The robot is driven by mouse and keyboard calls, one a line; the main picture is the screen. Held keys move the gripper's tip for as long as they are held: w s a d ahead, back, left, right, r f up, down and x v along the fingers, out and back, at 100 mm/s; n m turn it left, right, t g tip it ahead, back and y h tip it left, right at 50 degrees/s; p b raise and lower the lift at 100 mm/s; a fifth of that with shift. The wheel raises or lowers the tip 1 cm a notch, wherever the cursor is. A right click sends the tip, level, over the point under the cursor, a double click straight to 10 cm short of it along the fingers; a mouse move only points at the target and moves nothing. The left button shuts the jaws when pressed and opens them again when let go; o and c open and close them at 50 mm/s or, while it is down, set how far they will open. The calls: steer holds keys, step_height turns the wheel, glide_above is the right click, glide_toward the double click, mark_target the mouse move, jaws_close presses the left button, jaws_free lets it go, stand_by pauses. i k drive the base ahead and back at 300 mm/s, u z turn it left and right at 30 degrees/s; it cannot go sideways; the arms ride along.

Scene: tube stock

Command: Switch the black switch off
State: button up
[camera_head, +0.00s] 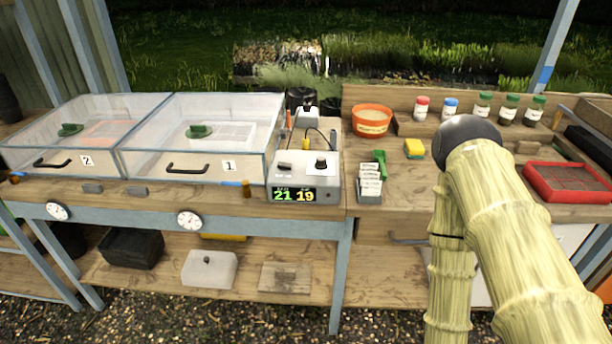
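A pale grey control box (290,182) stands on the bench right of the two clear-lidded cases. Its front display (294,195) reads 21 in green and 19 in yellow. A small dark switch (284,166) shows on the left of its top face; its position is too small to tell. A black round knob (321,162) sits on a white plate to its right. My arm, with a bamboo-like surface, rises at the right of the picture, away from the box. My gripper is not in view.
Clear case 1 (174,142) and case 2 (40,146) stand left of the box. An orange pot (371,121), a label holder (369,190), a yellow sponge (414,149), several small bottles and a red tray (566,183) are on the right bench.

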mark_target(287, 166)
steer(key=k, duration=1.3)
steer(key=z, duration=0.7)
steer(key=i, duration=1.15)
steer(key=u, duration=0.65)
steer(key=i, duration=0.5)
steer(key=u, duration=0.65)
